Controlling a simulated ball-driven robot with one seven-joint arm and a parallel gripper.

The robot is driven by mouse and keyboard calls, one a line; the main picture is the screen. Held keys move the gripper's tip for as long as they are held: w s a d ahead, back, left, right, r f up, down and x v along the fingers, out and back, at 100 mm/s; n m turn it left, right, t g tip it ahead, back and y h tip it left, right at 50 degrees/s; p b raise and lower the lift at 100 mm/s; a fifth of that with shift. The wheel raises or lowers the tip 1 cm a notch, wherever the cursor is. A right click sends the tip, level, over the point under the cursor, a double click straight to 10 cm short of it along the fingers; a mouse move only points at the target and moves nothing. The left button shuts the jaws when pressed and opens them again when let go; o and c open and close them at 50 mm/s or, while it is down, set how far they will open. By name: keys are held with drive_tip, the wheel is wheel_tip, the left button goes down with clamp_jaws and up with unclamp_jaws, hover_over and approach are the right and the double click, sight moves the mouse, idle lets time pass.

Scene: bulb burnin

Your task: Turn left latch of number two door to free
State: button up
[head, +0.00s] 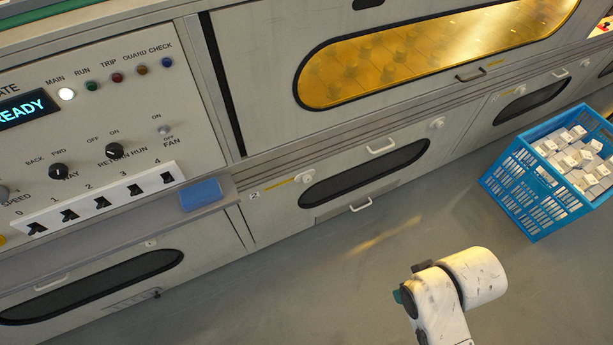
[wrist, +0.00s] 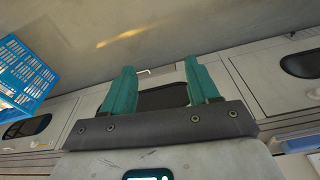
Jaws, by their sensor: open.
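The number two door, with a small "2" tag (head: 254,196), is a low grey panel with a dark oval window (head: 365,172). Its left latch (head: 303,178) is a pale knob at the window's upper left, beside a yellow strip. A similar right latch (head: 437,123) sits at the upper right. My gripper (wrist: 161,82) is open and empty, its teal fingers pointing towards the cabinet's lower front. A dark window (wrist: 160,96) shows between them. In the head view my arm is at lower right, away from the door, with only a bit of teal showing. The left latch is not discernible in the wrist view.
A blue crate (head: 520,190) of white boxes stands on the floor at right. Door two has pale handles above (head: 382,146) and below (head: 361,205) its window. A control panel (head: 85,130) and ledge with a blue box (head: 201,194) are at left. Floor before the door is clear.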

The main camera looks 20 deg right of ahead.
drive_tip(key=w+a+f+n+t+y+b, duration=0.1)
drive_tip(key=w+a+f+t+b, duration=0.15)
drive_tip(key=w+f+b, duration=0.55)
drive_tip(key=m+t+y+b, duration=0.1)
drive_tip(key=m+t+b, duration=0.1)
drive_tip(key=t+b, duration=1.6)
approach(308, 180)
drive_tip(key=w+r+g+b, duration=0.1)
drive_tip(key=w, duration=0.1)
drive_tip(key=w+r+g+b, duration=0.1)
drive_tip(key=w+b, duration=0.1)
drive_tip(key=w, duration=0.1)
drive_tip(key=w+r+g+b, duration=0.1)
drive_tip(key=w+g, duration=0.1)
drive_tip(key=shift+w+a+b, duration=0.3)
drive_tip(key=shift+w+b, duration=0.05)
drive_tip(key=shift+w, duration=0.05)
clamp_jaws()
